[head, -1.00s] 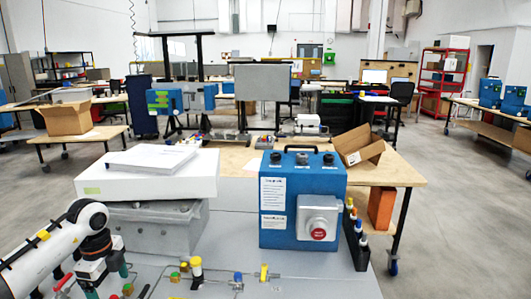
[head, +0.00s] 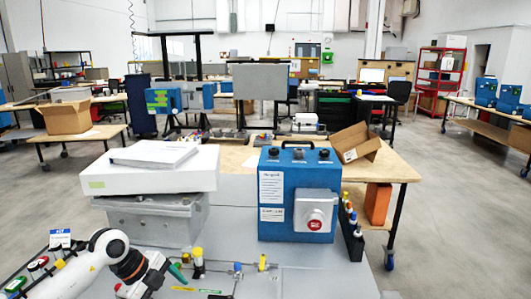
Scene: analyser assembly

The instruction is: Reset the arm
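My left arm (head: 75,275) comes in from the lower left, white with a dark wrist. Its gripper (head: 172,277) is low over the grey table, just left of a yellow-capped fitting (head: 198,262). One green fingertip shows; the other finger is not clear, so I cannot tell its opening. No held object is visible. My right arm and gripper are out of view. A blue analyser box (head: 268,222) with dark knobs and a red button (head: 315,224) stands upright on the table, apart from my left gripper.
A white box (head: 150,181) with papers rests on a grey case (head: 150,222) behind my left arm. A dark rack (head: 350,233) of capped bottles stands right of the blue box. Small fittings and thin tubing lie along the table front. Coloured pieces (head: 38,265) sit at far left.

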